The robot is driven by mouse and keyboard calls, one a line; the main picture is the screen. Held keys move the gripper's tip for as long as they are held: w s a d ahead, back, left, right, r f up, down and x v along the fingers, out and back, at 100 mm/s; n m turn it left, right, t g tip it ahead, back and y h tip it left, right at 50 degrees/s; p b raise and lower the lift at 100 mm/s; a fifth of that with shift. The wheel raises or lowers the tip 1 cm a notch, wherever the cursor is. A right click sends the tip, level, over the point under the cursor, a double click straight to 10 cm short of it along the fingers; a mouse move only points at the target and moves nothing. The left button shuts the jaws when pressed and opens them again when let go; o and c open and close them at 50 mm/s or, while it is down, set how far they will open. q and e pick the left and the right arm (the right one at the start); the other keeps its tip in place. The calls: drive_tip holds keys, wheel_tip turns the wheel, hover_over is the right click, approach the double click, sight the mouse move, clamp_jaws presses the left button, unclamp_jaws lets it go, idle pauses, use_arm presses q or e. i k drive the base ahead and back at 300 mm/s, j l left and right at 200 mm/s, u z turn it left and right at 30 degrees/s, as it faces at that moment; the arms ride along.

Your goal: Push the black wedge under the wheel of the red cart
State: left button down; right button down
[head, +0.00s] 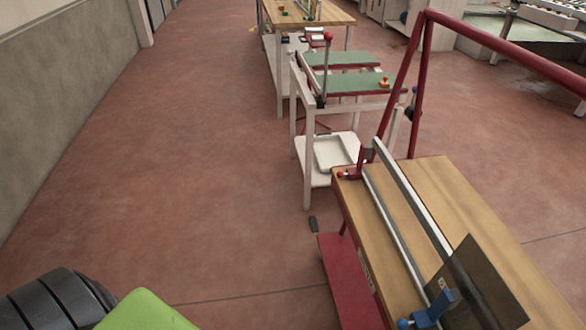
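A small black wedge (313,223) lies on the reddish floor, just beyond the far left corner of the red cart's low shelf. The red cart (346,278) stands at the lower right, with a red frame, a low red shelf and a wooden top. I cannot make out its wheels; the shelf and top cover the area below. The wedge is apart from the visible shelf edge, and I cannot tell how it stands to any wheel. Neither of my grippers is in view.
A metal rail, a dark glass pane (484,285) and a blue clamp (436,308) are on the cart's top. A white-framed stand (309,150) with a tray is just beyond the wedge. Open floor (190,170) lies left, up to a grey wall (60,110).

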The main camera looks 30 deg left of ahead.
sight(313, 219)
drive_tip(key=u, duration=0.8)
drive_tip(key=i+j+z, duration=0.25)
drive_tip(key=z, duration=0.2)
drive_tip(key=i+j+z, duration=0.2)
drive_tip(key=j+z, duration=0.3)
